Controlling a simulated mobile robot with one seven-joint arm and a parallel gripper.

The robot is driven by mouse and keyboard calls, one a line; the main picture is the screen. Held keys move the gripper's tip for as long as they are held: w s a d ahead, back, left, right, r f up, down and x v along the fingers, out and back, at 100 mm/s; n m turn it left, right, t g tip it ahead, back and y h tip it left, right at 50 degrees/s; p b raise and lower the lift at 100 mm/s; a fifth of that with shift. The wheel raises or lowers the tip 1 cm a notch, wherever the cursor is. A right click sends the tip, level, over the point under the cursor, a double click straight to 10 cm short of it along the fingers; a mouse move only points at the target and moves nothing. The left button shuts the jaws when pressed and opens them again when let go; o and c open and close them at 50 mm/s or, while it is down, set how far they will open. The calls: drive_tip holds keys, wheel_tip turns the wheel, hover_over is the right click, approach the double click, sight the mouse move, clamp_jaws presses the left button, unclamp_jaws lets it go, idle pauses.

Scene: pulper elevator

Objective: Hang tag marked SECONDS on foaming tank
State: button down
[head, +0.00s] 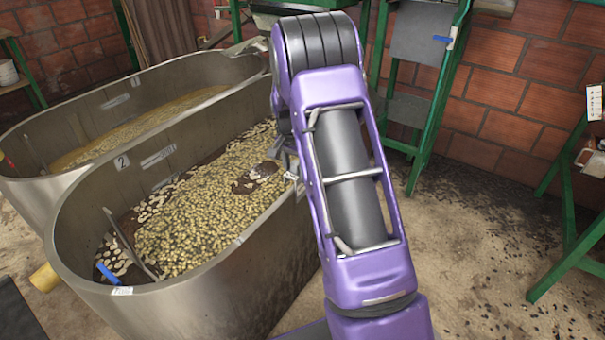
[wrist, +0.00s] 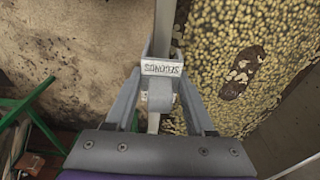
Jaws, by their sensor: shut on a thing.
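My gripper (wrist: 163,78) is shut on the white tag marked SECONDS (wrist: 162,68), its lettering upside down in the wrist view. The tag is over the metal rim (wrist: 177,20) of the near tank; I cannot tell whether it touches. In the head view my gripper (head: 290,172) is at that tank's right rim, mostly hidden by my arm. The near tank (head: 200,312), numbered 2, holds pale beans with dark wet gaps and whitish foam-like patches. The tank behind (head: 25,200), numbered 1, holds a smoother yellow-brown mass.
A white label (head: 122,291) and a blue piece (head: 108,272) are at the near tank's front rim. A paddle-like plate stands in its beans. Green metal frames (head: 430,110) stand behind and at the right.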

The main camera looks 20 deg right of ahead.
drive_tip(key=shift+f+b, duration=0.45)
drive_tip(key=shift+f, duration=1.5)
drive_tip(key=shift+c, duration=0.9)
unclamp_jaws()
wheel_tip(320, 180, up, 18)
drive_tip(key=s+a+p, duration=0.1)
drive_tip(key=p, duration=0.1)
drive_tip(key=shift+a+f+p, duration=0.25)
drive_tip(key=shift+a+p, duration=0.05)
drive_tip(key=shift+p, duration=0.05)
